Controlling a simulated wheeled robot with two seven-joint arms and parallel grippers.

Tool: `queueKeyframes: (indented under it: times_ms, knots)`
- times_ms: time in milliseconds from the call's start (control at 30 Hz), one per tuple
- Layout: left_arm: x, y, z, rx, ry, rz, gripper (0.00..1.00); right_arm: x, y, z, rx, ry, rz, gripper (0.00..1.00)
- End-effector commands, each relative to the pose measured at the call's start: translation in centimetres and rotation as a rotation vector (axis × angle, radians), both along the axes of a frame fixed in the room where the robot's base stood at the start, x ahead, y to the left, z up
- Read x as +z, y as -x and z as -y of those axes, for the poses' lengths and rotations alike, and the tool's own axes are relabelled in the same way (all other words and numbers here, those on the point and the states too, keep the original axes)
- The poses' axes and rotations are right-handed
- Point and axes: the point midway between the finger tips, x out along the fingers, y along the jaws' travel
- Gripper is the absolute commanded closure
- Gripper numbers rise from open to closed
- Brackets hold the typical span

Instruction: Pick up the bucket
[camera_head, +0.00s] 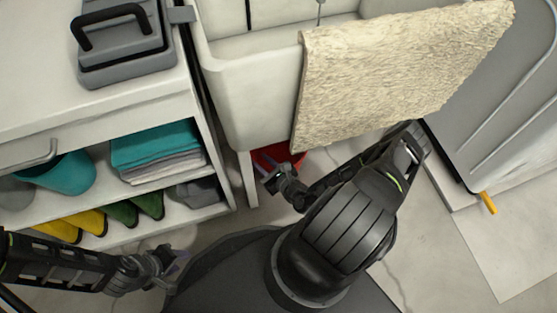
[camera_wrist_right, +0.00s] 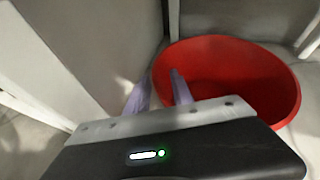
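The red bucket (camera_head: 277,156) is on the floor beneath the sink, mostly hidden by the basin, the cloth and my right arm in the head view. In the right wrist view the round, open bucket (camera_wrist_right: 235,75) looks empty. My right gripper (camera_head: 268,175) is at its near left rim. In the right wrist view its two fingers (camera_wrist_right: 159,92) are apart, one overlapping the bucket's left side and one outside it; I cannot tell whether they touch the rim. My left gripper (camera_head: 176,268) is at the lower left, away from the bucket, with its fingers apart and empty.
A white sink (camera_head: 250,95) with a beige cloth (camera_head: 390,70) hangs over the bucket. A shelf unit (camera_head: 219,170) with folded towels (camera_head: 155,150) and a teal container (camera_head: 70,173) stands left. A grey panel (camera_head: 490,90) stands right. Floor is clear at lower right.

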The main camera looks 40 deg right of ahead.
Motion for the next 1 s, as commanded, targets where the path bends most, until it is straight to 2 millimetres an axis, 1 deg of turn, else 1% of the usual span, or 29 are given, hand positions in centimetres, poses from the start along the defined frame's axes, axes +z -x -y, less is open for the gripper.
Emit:
queueKeyframes:
  times_ms: [33, 100, 200, 800, 867, 1000]
  knots:
    - [-1.1, -0.1, 0.0, 0.001, 0.000, 0.002, 0.64, -0.8, -0.8, 0.1, -0.001, -0.001, 0.002, 0.72]
    - [-1.4, -0.1, 0.0, 0.002, -0.001, 0.003, 0.64, -1.1, -1.6, 0.1, -0.001, -0.001, 0.001, 0.72]
    - [-1.6, -0.2, 0.0, 0.003, -0.001, 0.006, 0.64, -1.2, -2.3, 0.1, -0.001, 0.000, 0.000, 0.72]
    - [-1.5, -0.2, 0.0, 0.003, -0.001, 0.006, 0.64, -1.0, -2.4, 0.1, -0.001, -0.001, 0.000, 0.72]
    - [-1.5, -0.2, 0.0, 0.003, -0.001, 0.006, 0.64, -1.0, -2.4, 0.1, -0.001, -0.001, 0.000, 0.76]
    - [-1.5, -0.2, 0.0, 0.003, -0.001, 0.006, 0.64, -1.0, -2.4, 0.1, -0.001, 0.000, 0.000, 0.88]
